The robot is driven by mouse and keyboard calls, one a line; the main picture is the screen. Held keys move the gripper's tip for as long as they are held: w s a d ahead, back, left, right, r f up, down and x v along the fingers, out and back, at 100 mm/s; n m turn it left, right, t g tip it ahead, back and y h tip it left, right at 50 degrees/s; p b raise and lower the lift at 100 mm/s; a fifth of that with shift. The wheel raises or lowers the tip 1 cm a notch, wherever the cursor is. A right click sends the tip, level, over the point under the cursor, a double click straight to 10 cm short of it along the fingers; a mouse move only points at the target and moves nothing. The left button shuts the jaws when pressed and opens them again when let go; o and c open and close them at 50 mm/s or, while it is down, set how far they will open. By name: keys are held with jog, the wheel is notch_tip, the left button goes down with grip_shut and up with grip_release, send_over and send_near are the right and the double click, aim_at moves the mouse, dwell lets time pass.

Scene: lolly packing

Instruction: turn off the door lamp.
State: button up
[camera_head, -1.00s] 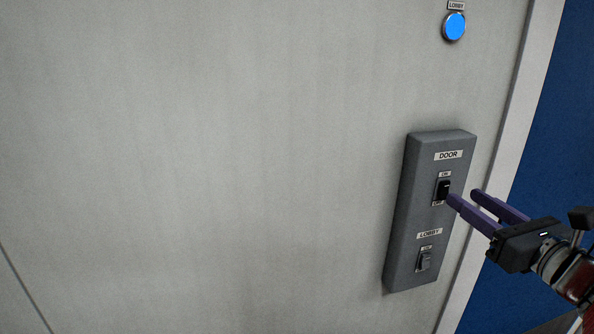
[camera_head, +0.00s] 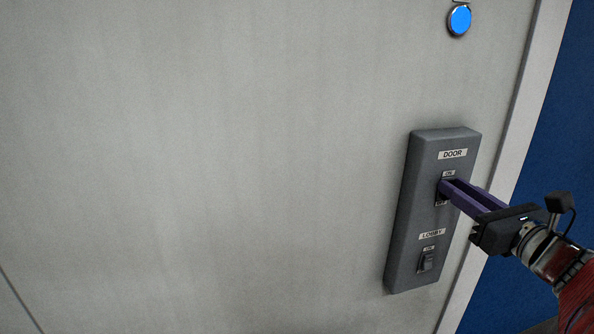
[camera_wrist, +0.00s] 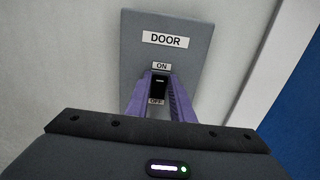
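The DOOR switch (camera_wrist: 159,88) is a small dark rocker between an ON label and an OFF label on a grey wall panel (camera_head: 411,200). My gripper (camera_head: 448,184) is at this switch from the right, its purple fingers partly covering it in the head view. In the wrist view the fingers (camera_wrist: 160,92) stand on either side of the switch, with a gap between them where the dark rocker and OFF label show. I cannot tell whether they touch the rocker. The door lamp is not in view.
Below on the same panel is the LOBBY switch (camera_head: 427,262). A lit blue round lamp (camera_head: 459,20) is at the top right; its label is cut off. The pale wall (camera_head: 200,150) left of the panel is clear. A blue surface (camera_head: 550,130) lies beyond the wall's right edge.

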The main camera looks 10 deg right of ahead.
grip_shut()
jog(key=shift+f, duration=0.1)
jog(key=shift+s+f+t, duration=0.1)
jog(key=shift+f+t, duration=0.2)
jog(key=shift+t, duration=0.75)
jog(key=shift+s+f+t, duration=0.1)
jog(key=shift+f+t, duration=0.15)
jog(key=shift+t, duration=0.8)
jog(key=o, duration=0.5)
grip_release()
